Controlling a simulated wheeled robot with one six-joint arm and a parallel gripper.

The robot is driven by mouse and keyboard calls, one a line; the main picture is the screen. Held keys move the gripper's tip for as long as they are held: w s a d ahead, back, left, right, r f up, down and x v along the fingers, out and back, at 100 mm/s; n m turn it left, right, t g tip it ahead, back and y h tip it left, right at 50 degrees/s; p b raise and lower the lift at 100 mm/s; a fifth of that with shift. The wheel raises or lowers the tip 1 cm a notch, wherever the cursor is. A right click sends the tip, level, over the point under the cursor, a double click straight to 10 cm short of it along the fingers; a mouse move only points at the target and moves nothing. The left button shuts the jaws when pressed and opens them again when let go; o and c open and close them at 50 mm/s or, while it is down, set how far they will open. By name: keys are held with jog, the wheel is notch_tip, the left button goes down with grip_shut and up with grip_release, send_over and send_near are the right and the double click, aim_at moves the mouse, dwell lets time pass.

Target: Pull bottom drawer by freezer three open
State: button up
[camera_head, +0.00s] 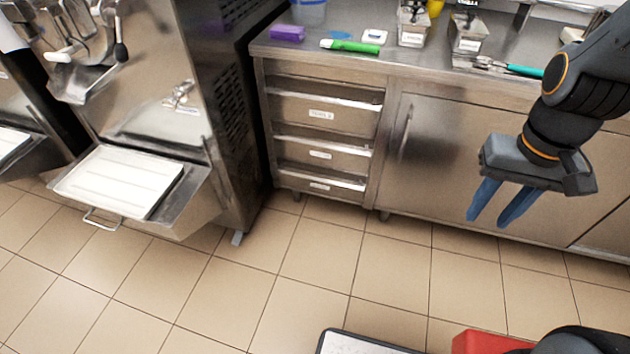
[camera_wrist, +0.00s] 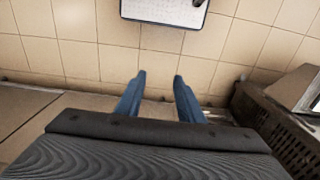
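The bottom drawer (camera_head: 318,186) is the lowest of three steel drawers in the counter beside the freezer, with a label on its front. It looks shut, as do the middle drawer (camera_head: 321,155) and the top drawer (camera_head: 322,115). My gripper (camera_head: 490,220) hangs in front of the cabinet door, to the right of the drawers, fingers pointing down. Its two blue fingers are apart with nothing between them. In the wrist view my gripper (camera_wrist: 160,82) also shows open and empty over the floor. The drawers cannot be made out in the wrist view.
A steel freezer (camera_head: 165,100) with a white tray (camera_head: 118,181) sticking out stands left of the drawers. The cabinet door (camera_head: 440,150) has a vertical handle. A green-handled tool (camera_head: 350,46) and containers (camera_head: 413,27) sit on the counter. Tiled floor (camera_head: 330,245) before the drawers is clear.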

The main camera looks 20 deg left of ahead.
aim_at(319, 181)
jog(key=w+a+f+m+t+y+b, duration=0.1)
jog(key=w+a+f+t+b, duration=0.2)
jog(key=w+a+f+b, duration=0.55)
jog(key=w+a+f+m+t+y+b, duration=0.15)
jog(key=w+f+b, duration=0.45)
jog(key=w+f, duration=0.7)
jog(key=w+a+f+m+t+y+b, duration=0.15)
jog(key=w+a+f+t+b, duration=0.25)
jog(key=w+a+f+b, duration=0.65)
jog(key=w+a+f+m+t+y+b, duration=0.2)
jog(key=w+a+f+m+y+b, duration=0.15)
jog(key=a+f+b, duration=0.65)
jog(key=w+a+f+m+t+y+b, duration=0.2)
jog(key=w+a+f+y+b, duration=0.35)
jog(key=f, duration=0.85)
jog(key=shift+n, duration=0.25)
jog(key=w+a+b, duration=0.1)
jog(key=a, duration=0.1)
jog(key=w+a+b, duration=0.1)
jog(key=a, duration=0.1)
jog(key=w+a+b, duration=0.1)
jog(key=a, duration=0.1)
jog(key=shift+w+b, duration=0.15)
jog(key=shift+b, duration=0.15)
grip_shut()
